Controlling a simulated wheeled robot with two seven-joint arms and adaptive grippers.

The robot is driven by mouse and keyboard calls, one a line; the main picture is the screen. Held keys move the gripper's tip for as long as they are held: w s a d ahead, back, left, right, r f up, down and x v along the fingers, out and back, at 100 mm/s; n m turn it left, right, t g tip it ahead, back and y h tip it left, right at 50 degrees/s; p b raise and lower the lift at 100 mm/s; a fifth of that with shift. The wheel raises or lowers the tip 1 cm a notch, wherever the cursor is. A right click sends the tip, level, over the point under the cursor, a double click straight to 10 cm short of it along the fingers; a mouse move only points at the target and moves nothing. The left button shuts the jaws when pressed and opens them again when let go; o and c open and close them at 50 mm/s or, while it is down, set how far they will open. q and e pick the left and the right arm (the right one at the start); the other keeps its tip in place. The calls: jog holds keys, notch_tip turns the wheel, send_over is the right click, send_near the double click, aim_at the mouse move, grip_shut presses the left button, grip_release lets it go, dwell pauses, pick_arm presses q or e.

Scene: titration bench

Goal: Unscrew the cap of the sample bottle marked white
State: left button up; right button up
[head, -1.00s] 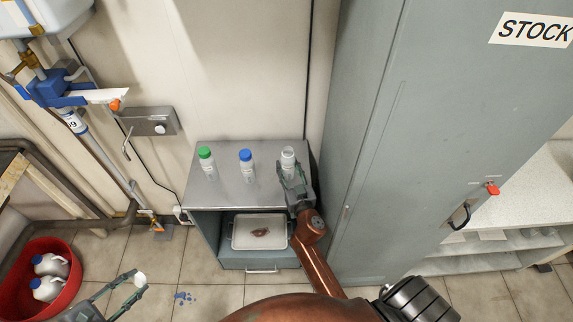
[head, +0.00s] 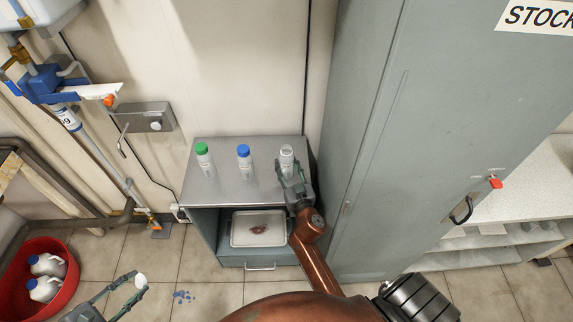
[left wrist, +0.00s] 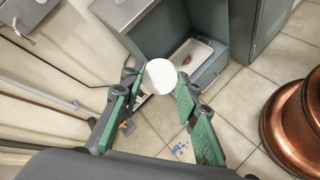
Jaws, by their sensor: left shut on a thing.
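A small white sample bottle (head: 286,153) stands upright at the right of the grey cabinet top. Its top looks pale grey, with no bright cap visible. My right gripper (head: 291,171) is at its lower front and hides its base; whether the jaws press on it is unclear. My left gripper (head: 124,293), low at the left over the floor, is shut on a round white cap (head: 141,281). In the left wrist view the cap (left wrist: 161,76) sits between the green finger pads (left wrist: 158,100). A green-capped bottle (head: 205,161) and a blue-capped bottle (head: 245,162) stand to the left.
The grey cabinet (head: 262,192) has an open shelf with a white tray (head: 236,237) holding a brown stain. A tall grey locker (head: 400,130) rises close at the right. A red tub (head: 62,300) with white jugs is at the lower left. Blue spots (head: 183,295) mark the floor.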

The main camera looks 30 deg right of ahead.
dwell(0.3)
jog(key=o, duration=1.5)
jog(key=shift+f, duration=0.1)
